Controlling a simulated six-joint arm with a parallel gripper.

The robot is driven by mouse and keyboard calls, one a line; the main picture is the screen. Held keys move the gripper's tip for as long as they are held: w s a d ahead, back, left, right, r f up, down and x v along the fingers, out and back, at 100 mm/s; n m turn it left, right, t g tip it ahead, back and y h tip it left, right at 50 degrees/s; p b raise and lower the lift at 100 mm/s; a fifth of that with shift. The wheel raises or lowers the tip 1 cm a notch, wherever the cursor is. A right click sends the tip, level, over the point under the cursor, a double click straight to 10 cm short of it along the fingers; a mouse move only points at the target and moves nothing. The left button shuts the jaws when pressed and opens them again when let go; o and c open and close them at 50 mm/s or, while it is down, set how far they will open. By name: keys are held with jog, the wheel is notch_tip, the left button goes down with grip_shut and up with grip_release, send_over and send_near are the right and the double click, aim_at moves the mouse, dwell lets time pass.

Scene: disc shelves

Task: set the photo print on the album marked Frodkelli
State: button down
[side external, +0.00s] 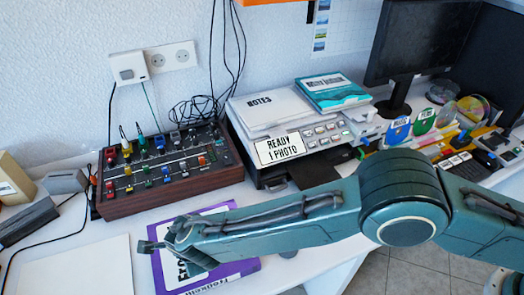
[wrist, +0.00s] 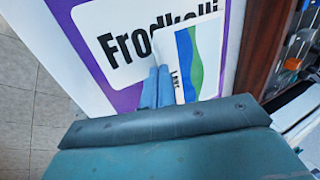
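The album marked Frodkelli (side external: 245,268) is purple with a white label and lies at the front of the desk, partly under my arm. It fills much of the wrist view (wrist: 98,78). The photo print (wrist: 197,65), white-edged with blue and green bands, shows over the label's right part and covers some of the lettering. My gripper (wrist: 157,87) is at the print's left edge, its two fingers close together with a thin white piece at their tips. They look shut on the print. I cannot tell whether the print touches the album. My arm hides the print in the side view.
A printer (side external: 300,135) with a READY 1 PHOTO sign stands behind my arm. A wood-sided mixer (side external: 165,170) stands behind the album. A pale sheet or board (side external: 80,268) lies left of the album. The desk's front edge and tiled floor are close by.

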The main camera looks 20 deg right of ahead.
dwell(0.3)
jog(key=c, duration=1.7)
grip_release()
jog(key=v, duration=1.2)
jog(key=shift+r, duration=0.1)
jog(key=shift+w, duration=0.1)
